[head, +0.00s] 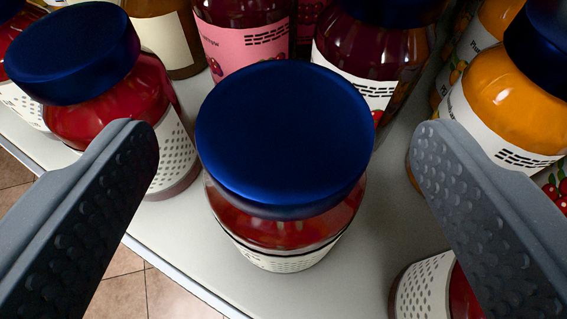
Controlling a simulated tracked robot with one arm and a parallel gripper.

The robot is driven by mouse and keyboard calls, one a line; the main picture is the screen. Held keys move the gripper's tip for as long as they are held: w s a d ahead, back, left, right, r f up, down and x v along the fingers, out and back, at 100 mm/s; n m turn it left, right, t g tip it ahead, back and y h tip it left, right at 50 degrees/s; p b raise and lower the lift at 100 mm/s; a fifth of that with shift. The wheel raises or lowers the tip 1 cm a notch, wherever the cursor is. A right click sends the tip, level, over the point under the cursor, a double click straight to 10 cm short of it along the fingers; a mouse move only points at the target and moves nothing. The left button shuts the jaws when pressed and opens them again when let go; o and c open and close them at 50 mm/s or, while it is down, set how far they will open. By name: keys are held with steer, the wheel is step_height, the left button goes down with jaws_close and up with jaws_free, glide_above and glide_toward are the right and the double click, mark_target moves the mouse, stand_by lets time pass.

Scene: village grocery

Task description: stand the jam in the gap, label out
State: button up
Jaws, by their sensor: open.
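A jam jar (285,232) with a dark blue lid and red contents stands upright on the shelf in the middle of the head view. The side towards me carries a white dotted band; I cannot see printed text on it. My gripper (282,150) is open, with one grey finger on each side of this jar and clear space between each finger and the glass. I cannot tell how high the fingertips are against the jar. Which gap is meant is not clear from this view; bare shelf shows to the right of the jar.
A red jar (110,110) stands close behind the left finger. A pink-labelled jar (245,45) and a dark red jar (375,55) stand behind. Orange jars (515,100) stand at right, and a lying or partly cut-off jar (425,290) is at the bottom right. The shelf (180,235) ends at left above a tiled floor.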

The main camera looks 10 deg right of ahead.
steer(key=s+r+t+b, duration=0.1)
steer(key=s+r+b, duration=0.2)
steer(key=s+r, duration=0.3)
steer(key=s+r+n+t+y+b, duration=0.1)
steer(key=s+r+b, duration=0.2)
steer(key=s+r, duration=0.4)
steer(key=s, duration=0.8)
steer(key=shift+r+y, duration=0.25)
steer(key=shift+y, duration=0.05)
